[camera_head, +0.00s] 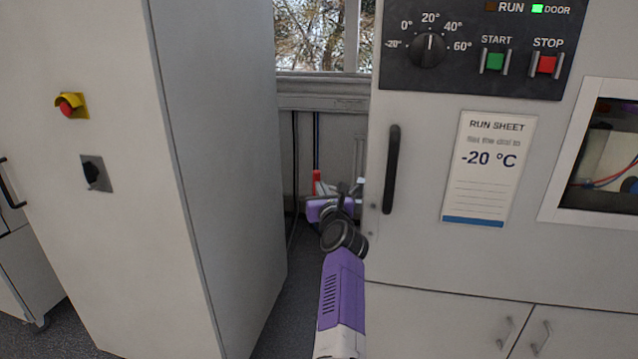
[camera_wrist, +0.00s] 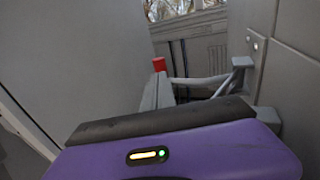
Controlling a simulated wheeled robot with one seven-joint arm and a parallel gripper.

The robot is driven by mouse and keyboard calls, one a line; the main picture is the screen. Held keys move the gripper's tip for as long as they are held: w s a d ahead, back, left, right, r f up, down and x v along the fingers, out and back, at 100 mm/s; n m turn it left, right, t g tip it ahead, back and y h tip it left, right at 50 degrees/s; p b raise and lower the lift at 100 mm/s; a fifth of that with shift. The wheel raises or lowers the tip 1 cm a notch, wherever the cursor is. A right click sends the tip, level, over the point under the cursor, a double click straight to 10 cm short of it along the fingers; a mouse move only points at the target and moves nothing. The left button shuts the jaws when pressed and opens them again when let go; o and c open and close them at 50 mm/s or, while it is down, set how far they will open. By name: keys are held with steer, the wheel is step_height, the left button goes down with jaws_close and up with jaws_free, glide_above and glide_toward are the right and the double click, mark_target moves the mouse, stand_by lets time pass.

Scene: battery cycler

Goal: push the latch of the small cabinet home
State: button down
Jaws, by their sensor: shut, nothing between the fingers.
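The cabinet (camera_head: 415,245) with the dial and run sheet stands on the right in the head view. A grey lever with a red tip (camera_wrist: 158,64), which looks like its latch, stands out beside the cabinet's side wall in the wrist view. A grey bracket (camera_wrist: 240,78) joins it to that wall. The red tip also shows in the head view (camera_head: 317,182). My gripper (camera_head: 343,190) is shut and empty near the lever, in the gap left of the cabinet, partly hidden by my wrist. I cannot tell whether it touches the lever.
A tall grey cabinet (camera_head: 225,150) bounds the narrow gap on the left. The black door handle (camera_head: 391,170) is close to my arm on the right. A window and grey sill (camera_head: 320,92) are behind the gap. The green DOOR lamp (camera_head: 537,9) is lit.

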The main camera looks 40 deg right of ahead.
mark_target(317, 179)
steer(key=shift+x, duration=1.55)
steer(key=shift+w, duration=0.1)
